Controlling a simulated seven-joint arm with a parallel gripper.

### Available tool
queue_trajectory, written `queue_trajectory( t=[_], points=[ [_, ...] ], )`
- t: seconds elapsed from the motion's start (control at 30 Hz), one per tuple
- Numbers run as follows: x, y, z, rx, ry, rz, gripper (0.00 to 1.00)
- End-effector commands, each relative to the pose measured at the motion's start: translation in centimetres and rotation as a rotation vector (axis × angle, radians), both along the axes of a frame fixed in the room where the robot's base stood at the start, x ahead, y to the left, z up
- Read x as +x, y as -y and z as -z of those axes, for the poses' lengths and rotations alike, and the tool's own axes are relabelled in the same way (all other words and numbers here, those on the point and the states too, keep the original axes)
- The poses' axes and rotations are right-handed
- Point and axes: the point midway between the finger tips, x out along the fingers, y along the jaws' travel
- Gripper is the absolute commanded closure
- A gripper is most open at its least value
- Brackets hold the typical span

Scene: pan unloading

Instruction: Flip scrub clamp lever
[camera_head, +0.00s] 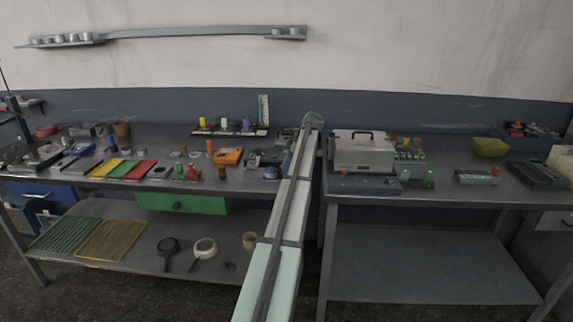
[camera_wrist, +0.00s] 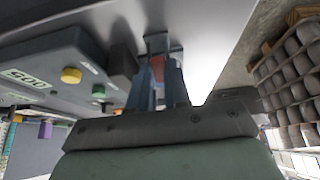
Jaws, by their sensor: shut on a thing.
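In the wrist view my gripper (camera_wrist: 158,75) has its two grey-blue fingers close together. They are shut on a small reddish piece (camera_wrist: 157,68), of which only a little shows between them. This piece appears to be the clamp lever, but the rest of the clamp is hidden or too dark to tell. A dark block (camera_wrist: 122,65) stands just left of the fingers. In the head view my arm reaches over the gap between the two benches, and the fingertips cannot be made out there.
The left bench (camera_head: 130,258) is crowded on top. A white box (camera_head: 362,152) with a black handle stands right of my arm. The right bench's lower shelf (camera_head: 420,265) is clear.

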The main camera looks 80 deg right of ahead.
Motion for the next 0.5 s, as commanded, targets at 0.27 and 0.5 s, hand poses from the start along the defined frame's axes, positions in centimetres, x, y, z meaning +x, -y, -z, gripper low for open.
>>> queue_trajectory(
  t=[0.27, 0.5],
  points=[
    [0.03, 0.02, -0.03, 0.000, 0.008, 0.000, 1.00],
    [0.02, 0.01, -0.02, 0.000, 0.007, 0.000, 0.71]
  ],
)
